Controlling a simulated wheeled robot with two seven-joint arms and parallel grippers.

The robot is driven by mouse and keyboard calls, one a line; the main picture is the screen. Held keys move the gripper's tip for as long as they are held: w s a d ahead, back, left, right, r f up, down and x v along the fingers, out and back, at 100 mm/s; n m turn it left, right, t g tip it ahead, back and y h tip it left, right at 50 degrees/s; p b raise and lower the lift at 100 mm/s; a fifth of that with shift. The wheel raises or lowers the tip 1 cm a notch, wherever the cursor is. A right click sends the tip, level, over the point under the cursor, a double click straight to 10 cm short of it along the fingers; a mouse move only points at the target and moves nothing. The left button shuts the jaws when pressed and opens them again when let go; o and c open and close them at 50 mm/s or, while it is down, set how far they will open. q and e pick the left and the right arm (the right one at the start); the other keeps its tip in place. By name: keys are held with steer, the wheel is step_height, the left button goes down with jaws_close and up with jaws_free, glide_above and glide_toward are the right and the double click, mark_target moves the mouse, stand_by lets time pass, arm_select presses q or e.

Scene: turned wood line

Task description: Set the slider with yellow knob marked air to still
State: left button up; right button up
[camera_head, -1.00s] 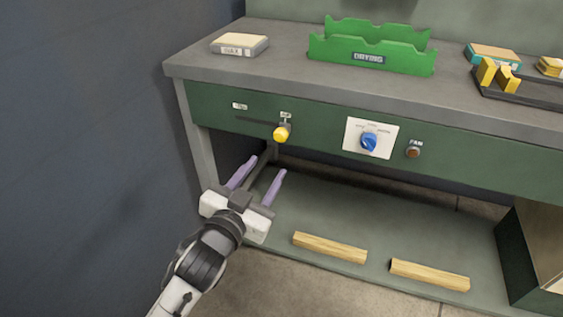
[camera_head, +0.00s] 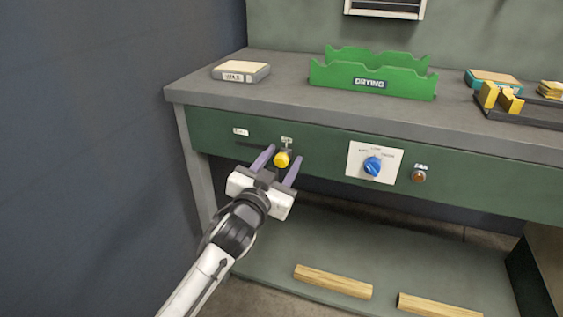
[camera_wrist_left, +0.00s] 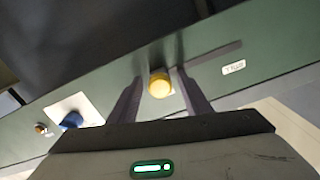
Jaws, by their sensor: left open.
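The slider's yellow knob (camera_head: 282,159) sits at the right end of a dark slot on the green front panel, under a small white label (camera_head: 287,140). Another small white label (camera_head: 240,132) is at the slot's left end; its text is hard to read. My left gripper (camera_head: 276,160) is open, with its purple fingers on either side of the knob. In the left wrist view the knob (camera_wrist_left: 160,86) shows between the two fingertips (camera_wrist_left: 157,82); I cannot tell whether either finger touches it. My right gripper is not in view.
Right of the slider are a blue rotary dial (camera_head: 372,166) on a white plate and a round fan button (camera_head: 418,176). A green drying rack (camera_head: 372,80) and a wax block (camera_head: 241,71) stand on the bench top. Wooden bars (camera_head: 333,281) lie on the lower shelf. A dark wall is at left.

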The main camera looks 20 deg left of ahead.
mark_target(240, 143)
arm_select(q)
jaws_close()
steer(key=a+p, duration=0.1)
steer(key=a, duration=0.1)
steer(key=a+p, duration=0.1)
steer(key=a, duration=0.1)
steer(key=a+p, duration=0.1)
steer(key=shift+w+a+r, duration=0.1)
steer(key=shift+a+r, duration=0.15)
steer(key=shift+a, duration=0.15)
steer(key=a, duration=0.2)
steer(key=a+p, duration=0.1)
steer(key=a, duration=0.1)
steer(key=a+p, duration=0.1)
steer(key=a, duration=0.1)
steer(key=shift+w+a+f, duration=0.1)
steer(key=shift+a+f, duration=0.15)
steer(key=shift+a, duration=0.1)
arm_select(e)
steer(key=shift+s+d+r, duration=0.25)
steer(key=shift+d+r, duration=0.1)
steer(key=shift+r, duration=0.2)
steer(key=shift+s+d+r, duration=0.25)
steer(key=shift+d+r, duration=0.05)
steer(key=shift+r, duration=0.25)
arm_select(q)
jaws_free()
steer(key=shift+a, duration=0.15)
